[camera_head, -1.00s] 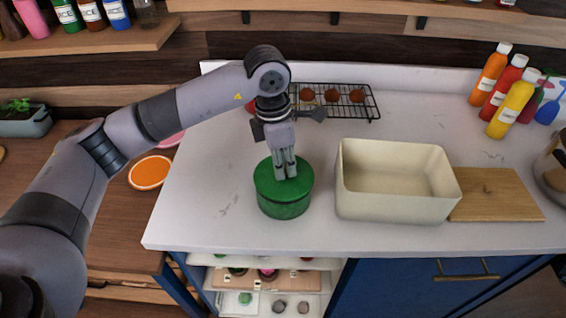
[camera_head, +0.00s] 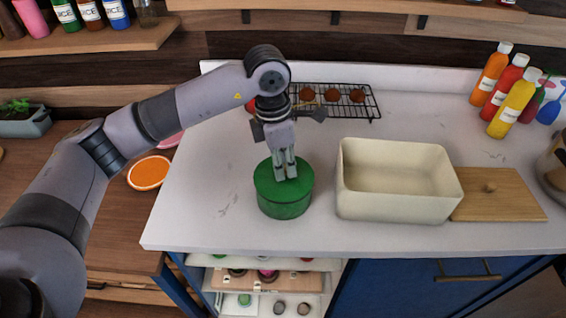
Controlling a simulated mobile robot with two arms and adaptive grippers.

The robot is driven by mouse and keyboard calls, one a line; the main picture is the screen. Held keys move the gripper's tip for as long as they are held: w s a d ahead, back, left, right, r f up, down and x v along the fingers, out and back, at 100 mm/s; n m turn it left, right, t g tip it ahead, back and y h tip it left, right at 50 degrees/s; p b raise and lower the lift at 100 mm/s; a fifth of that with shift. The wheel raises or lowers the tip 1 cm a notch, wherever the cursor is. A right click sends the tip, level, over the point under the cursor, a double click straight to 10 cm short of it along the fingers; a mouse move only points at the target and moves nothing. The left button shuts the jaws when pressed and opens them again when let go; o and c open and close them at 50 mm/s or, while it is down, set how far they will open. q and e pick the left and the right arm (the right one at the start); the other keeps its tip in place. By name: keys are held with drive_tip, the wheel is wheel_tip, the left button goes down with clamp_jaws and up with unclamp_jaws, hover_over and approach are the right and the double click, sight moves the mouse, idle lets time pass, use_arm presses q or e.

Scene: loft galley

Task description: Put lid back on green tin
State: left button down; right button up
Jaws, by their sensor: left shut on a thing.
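The green tin (camera_head: 284,207) stands upright on the white counter, left of the cream box. Its green lid (camera_head: 264,182) sits on top of it and looks level, with its rim around the tin's top edge. My left gripper (camera_head: 286,177) points down at the middle of the lid, with its fingers close together, shut on the lid's grip. The grip itself is hidden between the fingers. My right gripper is not in view.
An open cream box (camera_head: 393,207) stands just right of the tin, with a wooden board (camera_head: 510,205) beside it. A wire rack (camera_head: 368,105) with brown round items is behind. Sauce bottles (camera_head: 512,108) stand at the back right. The counter's front left is clear.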

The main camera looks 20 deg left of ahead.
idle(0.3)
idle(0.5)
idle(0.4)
use_arm(q)
drive_tip(key=c, duration=1.4)
unclamp_jaws()
drive_tip(key=shift+o, duration=0.6)
drive_tip(key=o, duration=0.4)
